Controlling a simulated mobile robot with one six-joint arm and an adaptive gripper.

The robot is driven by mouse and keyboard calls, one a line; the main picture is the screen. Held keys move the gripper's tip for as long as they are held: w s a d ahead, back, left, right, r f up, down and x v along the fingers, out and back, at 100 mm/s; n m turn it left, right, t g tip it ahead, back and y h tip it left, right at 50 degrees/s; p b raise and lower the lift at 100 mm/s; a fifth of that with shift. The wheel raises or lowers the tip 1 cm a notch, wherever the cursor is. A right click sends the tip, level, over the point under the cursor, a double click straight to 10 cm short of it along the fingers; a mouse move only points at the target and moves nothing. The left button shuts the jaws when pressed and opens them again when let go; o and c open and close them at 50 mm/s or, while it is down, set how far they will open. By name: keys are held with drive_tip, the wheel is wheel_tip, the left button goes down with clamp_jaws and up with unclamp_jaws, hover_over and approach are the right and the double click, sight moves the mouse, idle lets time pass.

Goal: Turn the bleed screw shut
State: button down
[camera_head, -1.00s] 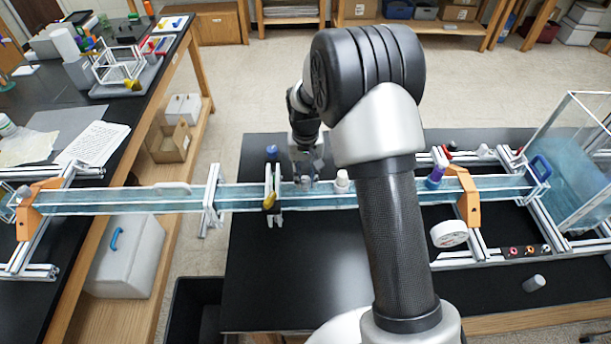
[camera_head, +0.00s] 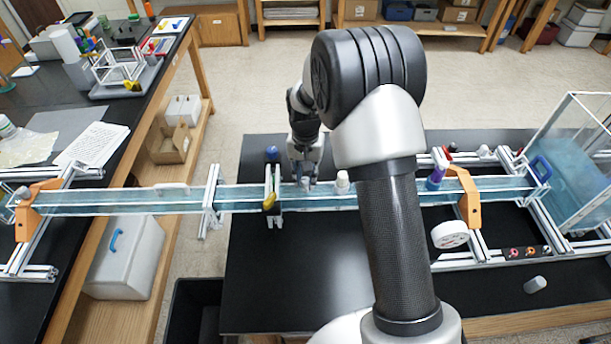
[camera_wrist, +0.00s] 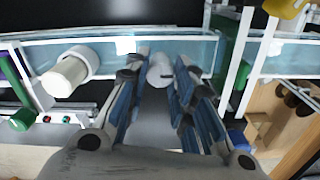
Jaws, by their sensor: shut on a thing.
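The bleed screw appears to be the small pale grey knob (camera_wrist: 160,70) on top of the long clear channel (camera_wrist: 190,50) with bluish water. In the wrist view the knob sits between the blue-padded fingertips of my gripper (camera_wrist: 159,77). My gripper is shut on it from above. In the head view my gripper (camera_head: 305,176) points down at the channel (camera_head: 240,197), and the knob is small and mostly hidden at the fingertips. The knob's thread and how deep it sits cannot be seen.
A white cylindrical cap (camera_head: 342,182) stands on the channel just right of my gripper. A clamp post with a yellow knob (camera_head: 269,201) stands close on the left. A purple-topped piece (camera_head: 436,178) and an orange support (camera_head: 468,197) are further right. The black tabletop (camera_head: 295,280) in front is clear.

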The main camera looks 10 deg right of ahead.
sight(306, 180)
drive_tip(key=c, duration=1.3)
unclamp_jaws()
drive_tip(key=shift+c, duration=0.2)
drive_tip(key=shift+r, duration=0.1)
wheel_tip(306, 180, up, 12)
